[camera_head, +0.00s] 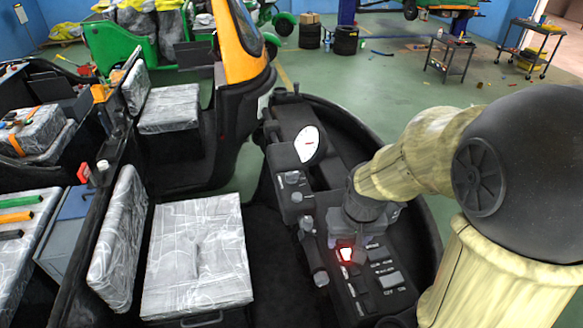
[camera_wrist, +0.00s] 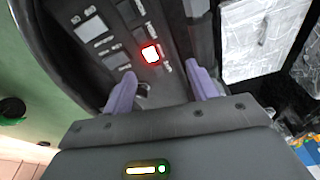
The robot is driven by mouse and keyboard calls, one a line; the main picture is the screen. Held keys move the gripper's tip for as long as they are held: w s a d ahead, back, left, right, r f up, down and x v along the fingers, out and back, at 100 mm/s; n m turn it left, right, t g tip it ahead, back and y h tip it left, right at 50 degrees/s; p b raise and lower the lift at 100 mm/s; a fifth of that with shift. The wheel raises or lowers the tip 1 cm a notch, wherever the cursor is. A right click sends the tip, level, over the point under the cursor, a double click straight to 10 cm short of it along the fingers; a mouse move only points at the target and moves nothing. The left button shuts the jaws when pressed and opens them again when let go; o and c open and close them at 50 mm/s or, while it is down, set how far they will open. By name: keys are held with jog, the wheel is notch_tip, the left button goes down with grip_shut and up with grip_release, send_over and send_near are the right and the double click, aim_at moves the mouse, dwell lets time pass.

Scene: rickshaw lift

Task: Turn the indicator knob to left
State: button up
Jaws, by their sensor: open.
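A switch with a glowing red outline and a bright face (camera_head: 346,254) sits on the black dashboard panel (camera_head: 375,270). It also shows in the wrist view (camera_wrist: 152,53). I take it for the indicator knob, but its label is too small to read, and I cannot tell which way it is turned. My gripper (camera_head: 352,242) hangs over the panel just behind the switch in the head view. In the wrist view my gripper (camera_wrist: 161,72) has its two purple fingers apart and nothing between them. The lit switch lies ahead of the gap, and I see no contact.
A plastic-covered seat (camera_head: 197,252) is farther left.

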jog(key=w+a+r+n+g+p, duration=0.1)
jog(key=w+a+r+p, duration=0.1)
jog(key=w+r, duration=0.35)
jog(key=w+a+r+p, duration=0.3)
jog(key=w, duration=0.6)
notch_tip(320, 180, up, 8)
jog(key=f+g+p, duration=0.1)
jog(key=p, duration=0.3)
send_over(292, 172)
jog(key=shift+s+r+n, duration=0.1)
jog(key=shift+r+n, duration=0.15)
jog(key=shift+n, duration=0.15)
jog(key=shift+f, duration=0.1)
notch_tip(292, 172, down, 17)
jog(key=p, duration=0.6)
jog(key=shift+f, duration=0.15)
jog(key=shift+c, duration=0.5)
jog(key=c, duration=0.9)
